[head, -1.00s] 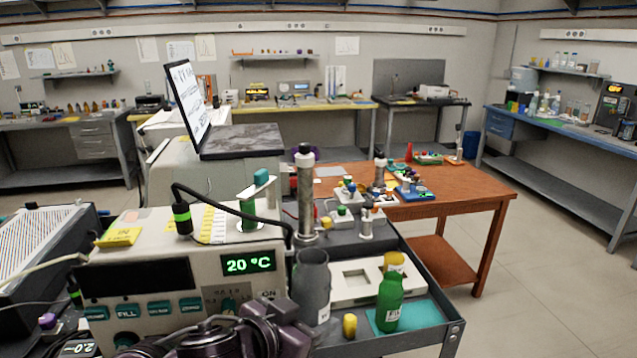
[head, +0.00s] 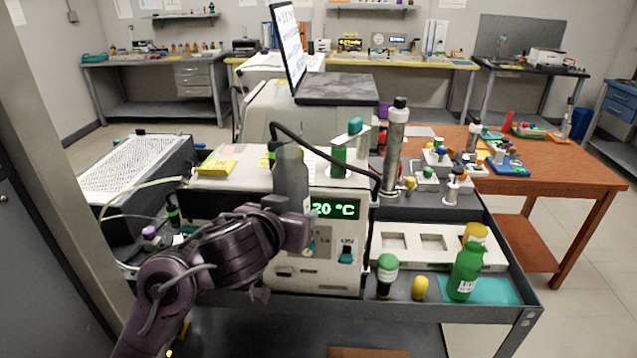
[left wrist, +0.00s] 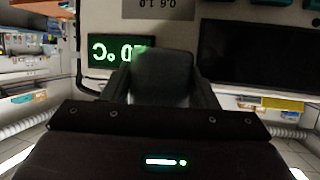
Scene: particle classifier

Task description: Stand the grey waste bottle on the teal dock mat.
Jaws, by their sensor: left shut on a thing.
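The grey waste bottle (head: 291,180) is upright in my left gripper (head: 292,218), held off the cart in front of the machine's 20 °C display. In the left wrist view the bottle (left wrist: 162,78) sits dark between the two fingers, with the lit display behind it. The teal dock mat (head: 503,291) lies at the right front of the cart tray. A green labelled bottle (head: 465,271) stands on the mat's left part; bare mat shows to its right. My right gripper is not in view.
A dark green-capped bottle (head: 386,275) and a small yellow-capped item (head: 420,287) stand left of the mat. A white rack with square openings (head: 433,242) and a yellow item (head: 475,234) are behind. The tray's raised rim (head: 525,316) borders the mat.

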